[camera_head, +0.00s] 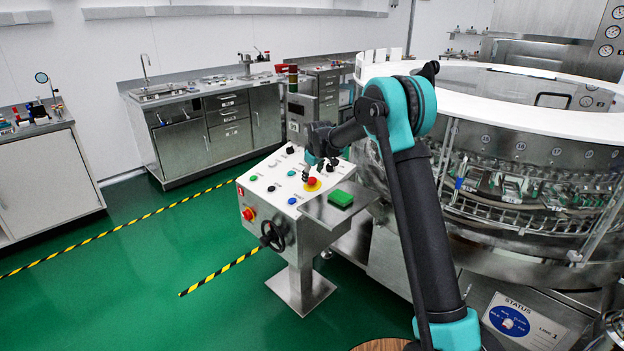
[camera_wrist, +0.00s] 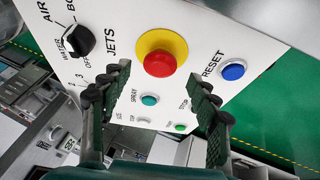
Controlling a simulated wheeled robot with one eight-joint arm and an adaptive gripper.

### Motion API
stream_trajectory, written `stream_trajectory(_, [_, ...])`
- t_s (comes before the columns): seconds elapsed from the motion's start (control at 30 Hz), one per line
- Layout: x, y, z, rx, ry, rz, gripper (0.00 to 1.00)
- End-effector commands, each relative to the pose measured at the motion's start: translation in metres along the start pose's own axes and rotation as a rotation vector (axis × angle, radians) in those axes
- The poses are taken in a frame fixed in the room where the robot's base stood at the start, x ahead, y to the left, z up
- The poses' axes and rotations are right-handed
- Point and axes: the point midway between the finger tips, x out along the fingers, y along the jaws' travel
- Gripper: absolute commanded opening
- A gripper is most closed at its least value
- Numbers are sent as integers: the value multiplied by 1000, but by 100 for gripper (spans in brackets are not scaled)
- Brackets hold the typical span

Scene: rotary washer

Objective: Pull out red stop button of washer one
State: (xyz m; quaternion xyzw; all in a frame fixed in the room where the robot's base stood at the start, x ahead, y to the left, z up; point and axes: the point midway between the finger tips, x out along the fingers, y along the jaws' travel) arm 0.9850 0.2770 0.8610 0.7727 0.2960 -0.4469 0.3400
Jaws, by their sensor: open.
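The red stop button (camera_wrist: 160,63) sits on a yellow round base on the white sloped control panel. In the head view, the red button (camera_head: 311,182) shows near the panel's right side. My gripper (camera_wrist: 157,76) is open and empty, with its two dark fingers apart on either side of the lower part of the button in the wrist view. In the head view, my gripper (camera_head: 313,166) hangs close above the panel beside the button; I cannot tell whether the fingers touch it.
A blue RESET button (camera_wrist: 233,71), a black selector knob (camera_wrist: 77,41) and a teal SPRAY button (camera_wrist: 149,100) surround it. Another red button (camera_head: 249,214) and a black handwheel (camera_head: 272,236) are on the panel box's front. The round washer (camera_head: 480,200) stands at right; green floor lies open at left.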

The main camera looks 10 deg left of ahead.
Motion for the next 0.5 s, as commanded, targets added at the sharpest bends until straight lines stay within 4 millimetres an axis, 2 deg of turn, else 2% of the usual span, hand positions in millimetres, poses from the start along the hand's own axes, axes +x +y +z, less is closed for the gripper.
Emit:
stream_trajectory(0.1, [16,0,0,0,0,0,61])
stream_trajectory(0.2, [25,0,0,0,0,0,61])
stream_trajectory(0.5, [30,0,0,0,0,0,61])
